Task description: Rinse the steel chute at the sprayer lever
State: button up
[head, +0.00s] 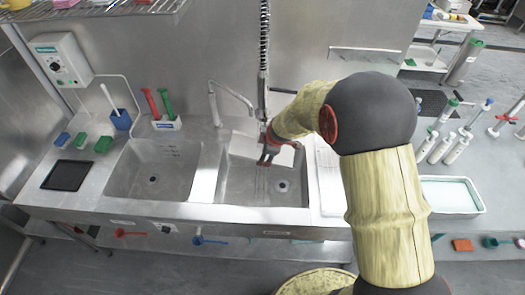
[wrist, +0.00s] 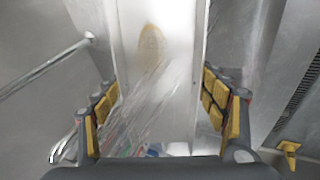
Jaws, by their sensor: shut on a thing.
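The steel chute (wrist: 170,20) is a pale, flat-bottomed piece between my gripper's fingers, with a brownish-yellow stain (wrist: 152,42) on its inner face. My gripper (wrist: 158,108) is shut on it, the padded fingers at its two sides. In the head view my gripper (head: 270,150) is over the right sink basin, below the sprayer, and the chute (head: 286,155) shows as a pale piece beside it. The sprayer (head: 263,95) hangs on a coiled hose, with a dark lever (head: 283,91) to its right. Streaks of water run across the chute in the wrist view.
The left basin (head: 152,170) is empty. A faucet (head: 228,92) stands behind the divider. Red and green brushes (head: 158,103) and a blue holder (head: 120,119) stand behind the left basin.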

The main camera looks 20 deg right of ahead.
jog(key=shift+w+d+b, duration=0.1)
jog(key=shift+d+b, duration=0.45)
jog(key=shift+b, duration=0.25)
jog(key=shift+a, duration=0.15)
jog(key=shift+a, duration=0.45)
jog(key=shift+d+b, duration=0.6)
jog(key=shift+b, duration=0.3)
jog(key=shift+a, duration=0.1)
jog(key=shift+a, duration=0.5)
jog(key=shift+d+b, duration=0.6)
jog(key=shift+b, duration=0.3)
jog(key=shift+a, duration=0.15)
